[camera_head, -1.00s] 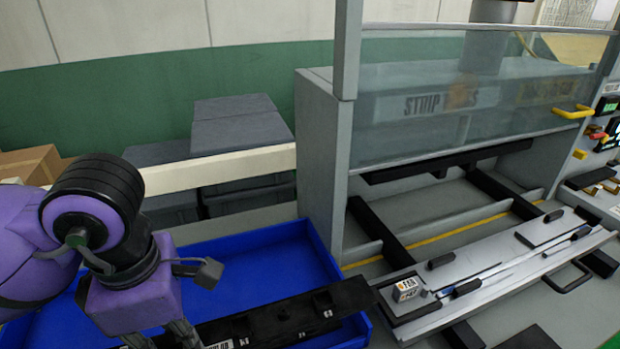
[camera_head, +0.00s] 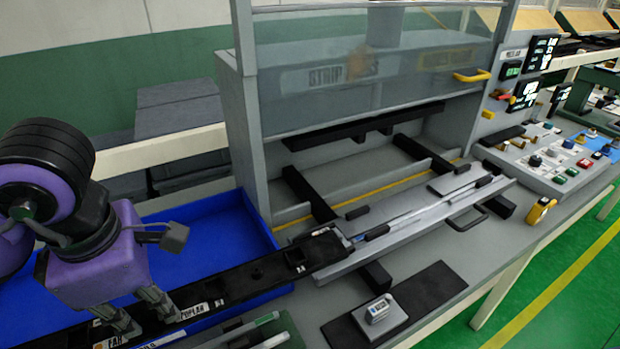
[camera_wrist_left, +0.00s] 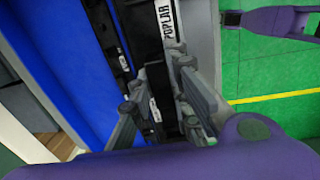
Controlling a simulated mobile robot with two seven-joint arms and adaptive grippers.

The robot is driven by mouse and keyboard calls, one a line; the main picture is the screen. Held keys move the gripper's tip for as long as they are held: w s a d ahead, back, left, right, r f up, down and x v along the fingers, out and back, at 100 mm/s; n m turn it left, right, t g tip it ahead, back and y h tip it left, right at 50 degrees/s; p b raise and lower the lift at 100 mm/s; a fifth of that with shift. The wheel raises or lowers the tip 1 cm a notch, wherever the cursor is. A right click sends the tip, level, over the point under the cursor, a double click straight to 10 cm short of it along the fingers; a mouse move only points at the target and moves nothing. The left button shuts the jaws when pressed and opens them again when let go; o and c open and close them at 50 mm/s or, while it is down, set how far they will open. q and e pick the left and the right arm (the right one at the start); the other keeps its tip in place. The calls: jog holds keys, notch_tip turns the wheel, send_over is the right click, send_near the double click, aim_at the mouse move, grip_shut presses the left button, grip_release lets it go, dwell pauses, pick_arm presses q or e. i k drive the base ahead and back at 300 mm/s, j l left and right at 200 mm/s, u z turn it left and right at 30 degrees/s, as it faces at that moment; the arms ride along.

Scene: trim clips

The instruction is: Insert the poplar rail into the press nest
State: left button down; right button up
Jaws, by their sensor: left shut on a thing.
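The poplar rail (camera_head: 258,272) is a long black bar with a white POPLAR label. It runs from lower left towards the press, across the blue bin. My left gripper (camera_head: 130,318) is shut on its near part, and the fingers straddle it in the left wrist view (camera_wrist_left: 160,105). The press nest (camera_head: 415,222) is the long grey bed with dark blocks in front of the press. The rail's far end overlaps the nest's left end in the head view; whether it touches or hovers is unclear.
The blue bin (camera_head: 215,222) lies under and behind the rail. A clear guard with a yellow handle (camera_head: 471,76) is raised over the press. A control panel (camera_head: 548,158) is at right.

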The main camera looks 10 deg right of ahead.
aim_at(425, 200)
jog(key=i+l, duration=0.1)
jog(key=l, duration=0.35)
jog(key=l+z, duration=0.15)
jog(key=l, duration=0.25)
jog(key=i+l, duration=0.2)
jog(key=l, duration=0.25)
jog(key=i+l+z, duration=0.15)
jog(key=l, duration=0.7)
jog(key=i+l+z, duration=0.15)
jog(key=l, duration=0.25)
jog(key=i+l, duration=0.2)
jog(key=l, duration=0.15)
jog(key=l+z, duration=0.05)
